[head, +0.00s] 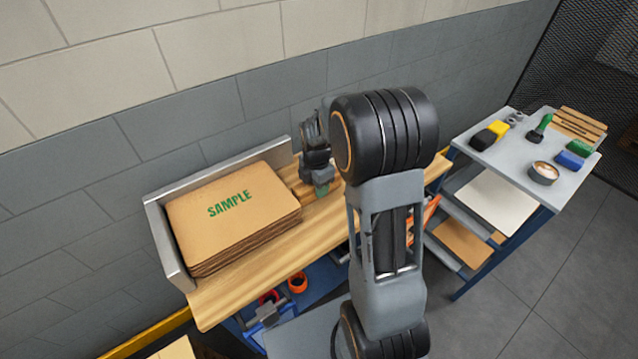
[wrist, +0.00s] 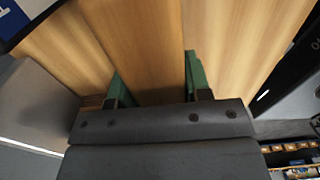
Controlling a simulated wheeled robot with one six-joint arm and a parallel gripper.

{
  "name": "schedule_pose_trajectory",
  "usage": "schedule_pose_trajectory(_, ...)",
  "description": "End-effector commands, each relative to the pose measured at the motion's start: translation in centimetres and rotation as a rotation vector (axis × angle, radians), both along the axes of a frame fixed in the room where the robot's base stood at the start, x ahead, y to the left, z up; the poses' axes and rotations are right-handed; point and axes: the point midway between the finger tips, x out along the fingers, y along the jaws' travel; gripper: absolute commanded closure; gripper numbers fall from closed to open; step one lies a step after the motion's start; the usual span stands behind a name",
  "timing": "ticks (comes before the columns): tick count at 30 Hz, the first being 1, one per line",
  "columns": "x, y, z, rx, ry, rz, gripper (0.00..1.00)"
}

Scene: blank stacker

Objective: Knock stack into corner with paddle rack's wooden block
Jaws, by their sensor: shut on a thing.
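The stack of tan cardboard sheets (head: 232,212), marked SAMPLE in green, lies on the wooden bench. It sits inside the corner of a grey metal L-shaped fence (head: 162,240), close to both walls; its front and right edges show slightly uneven layers. My gripper (head: 321,191) is over the bench to the right of the stack, apart from it. In the wrist view its green fingers (wrist: 156,82) are shut on a wooden block (wrist: 150,40), which fills the space between them. In the head view the block is not clearly visible; my arm covers part of that area.
The bare wooden bench top (head: 250,285) runs in front of the stack. A cart (head: 520,160) at the right carries wooden slats (head: 578,124), a bowl (head: 543,172), and yellow, green and blue objects. Orange and blue items (head: 297,283) sit below the bench. A block wall stands behind.

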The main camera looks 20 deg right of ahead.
Motion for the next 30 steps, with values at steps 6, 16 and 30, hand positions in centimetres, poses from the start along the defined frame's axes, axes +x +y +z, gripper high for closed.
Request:
schedule_pose_trajectory(6,-0.1,0.7,0.0,0.001,0.000,0.001,0.87)
schedule_pose_trajectory(16,-0.3,1.7,0.0,0.001,0.000,0.001,0.87)
schedule_pose_trajectory(30,-0.3,1.6,0.0,0.003,0.003,0.003,0.87)
